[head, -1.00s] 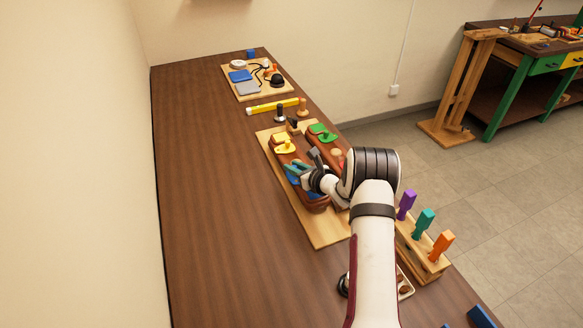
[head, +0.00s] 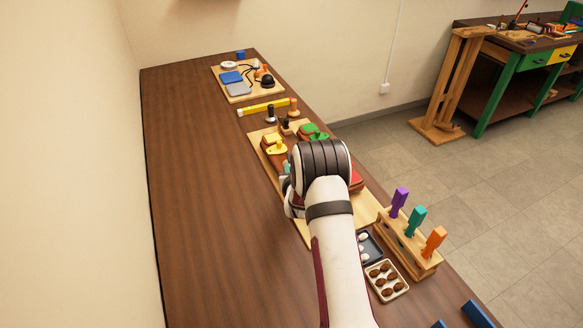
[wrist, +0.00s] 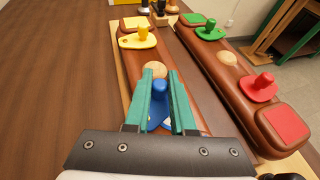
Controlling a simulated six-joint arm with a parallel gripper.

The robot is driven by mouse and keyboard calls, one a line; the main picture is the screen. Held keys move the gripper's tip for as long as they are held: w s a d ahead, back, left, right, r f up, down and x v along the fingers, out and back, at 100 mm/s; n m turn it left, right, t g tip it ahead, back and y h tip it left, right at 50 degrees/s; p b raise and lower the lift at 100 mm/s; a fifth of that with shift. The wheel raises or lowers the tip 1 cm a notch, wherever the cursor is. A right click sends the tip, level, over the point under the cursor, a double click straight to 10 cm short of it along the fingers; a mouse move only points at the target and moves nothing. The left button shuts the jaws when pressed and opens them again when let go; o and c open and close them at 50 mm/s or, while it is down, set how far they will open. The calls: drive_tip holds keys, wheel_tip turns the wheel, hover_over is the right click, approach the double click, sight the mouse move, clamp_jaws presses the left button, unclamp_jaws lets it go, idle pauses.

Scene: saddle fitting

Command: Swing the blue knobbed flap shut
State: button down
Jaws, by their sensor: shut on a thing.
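The blue knobbed flap (wrist: 157,118) lies on the left brown padded block (wrist: 189,108) in the wrist view. Its blue knob (wrist: 160,88) stands between the teal fingers of my gripper (wrist: 161,76), which is shut on it. My fingers and palm hide part of the flap, so I cannot tell its full angle. A white patch shows beside the flap, between the fingers. In the head view my arm covers the blue flap and most of this block.
A yellow knobbed flap (wrist: 138,40) sits farther along the same block. The right block (wrist: 229,85) carries a green (wrist: 210,30) and a red knobbed flap (wrist: 259,87). A tool rack (head: 411,244) stands at the right. The table (head: 205,200) left of the blocks is clear.

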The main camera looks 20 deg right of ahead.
idle(0.3)
drive_tip(key=c, duration=0.8)
unclamp_jaws()
drive_tip(key=shift+o, duration=0.2)
drive_tip(key=v, duration=1.5)
drive_tip(key=shift+s+a+r, duration=0.2)
drive_tip(key=shift+s+r, duration=0.05)
drive_tip(key=shift+s, duration=0.05)
